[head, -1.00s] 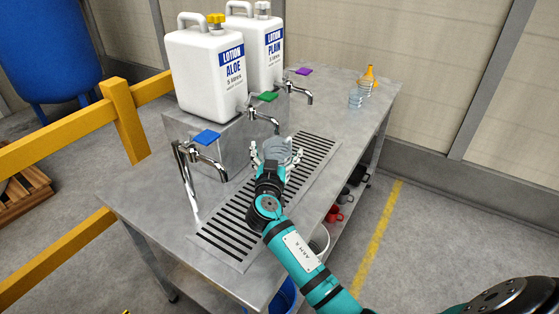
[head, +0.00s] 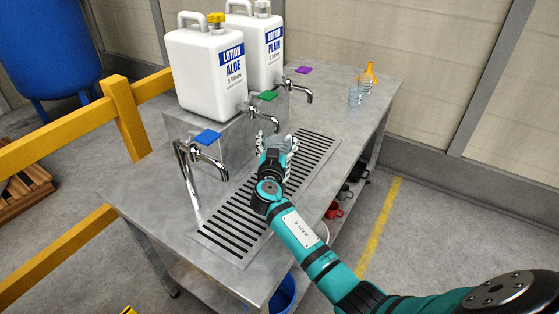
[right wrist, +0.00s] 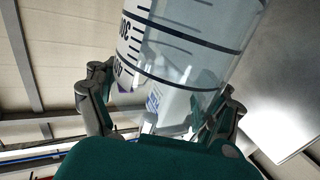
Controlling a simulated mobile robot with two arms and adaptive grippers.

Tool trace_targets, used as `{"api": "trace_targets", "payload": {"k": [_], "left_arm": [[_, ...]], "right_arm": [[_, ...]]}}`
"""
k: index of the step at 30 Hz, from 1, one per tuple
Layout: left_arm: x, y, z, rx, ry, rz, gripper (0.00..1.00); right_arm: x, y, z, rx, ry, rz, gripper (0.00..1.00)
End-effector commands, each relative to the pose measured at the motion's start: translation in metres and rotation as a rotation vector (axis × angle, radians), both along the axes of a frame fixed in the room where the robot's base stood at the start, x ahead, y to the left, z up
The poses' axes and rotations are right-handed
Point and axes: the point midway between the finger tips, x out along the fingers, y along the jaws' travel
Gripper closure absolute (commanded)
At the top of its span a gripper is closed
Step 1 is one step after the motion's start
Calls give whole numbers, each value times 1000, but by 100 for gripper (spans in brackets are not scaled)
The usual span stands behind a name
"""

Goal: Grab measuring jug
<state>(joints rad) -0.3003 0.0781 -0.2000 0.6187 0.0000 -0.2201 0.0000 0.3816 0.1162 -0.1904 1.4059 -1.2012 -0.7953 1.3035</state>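The measuring jug (right wrist: 185,60) is clear with dark graduation lines. It fills the middle of the right wrist view, between the fingers of my right gripper (right wrist: 160,115). The fingers lie close against both its sides and appear shut on it. In the head view my right gripper (head: 277,145) is over the far part of the drip grate, in front of the green-handled tap. There the hand hides nearly all of the jug, so I cannot tell whether its base touches the grate. My left gripper is not in view.
The steel bench (head: 325,110) carries the drip grate (head: 225,237), taps with blue (head: 207,137), green (head: 267,96) and purple (head: 303,70) handles, and two white lotion containers (head: 212,75). Clear bottles (head: 356,95) and an orange-topped one (head: 369,72) stand far right. A yellow rail (head: 60,137) runs left.

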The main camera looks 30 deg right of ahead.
Motion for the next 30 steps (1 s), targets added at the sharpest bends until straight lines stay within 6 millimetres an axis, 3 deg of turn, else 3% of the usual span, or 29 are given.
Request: {"api": "trace_targets", "payload": {"k": [6, 20, 30], "left_arm": [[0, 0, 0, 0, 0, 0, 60], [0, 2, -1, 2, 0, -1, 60], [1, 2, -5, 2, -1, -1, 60]], "right_arm": [[0, 0, 0, 0, 0, 0, 79], [0, 1, 6, 0, -1, 0, 79], [0, 0, 31, 1, -3, 0, 79]]}}
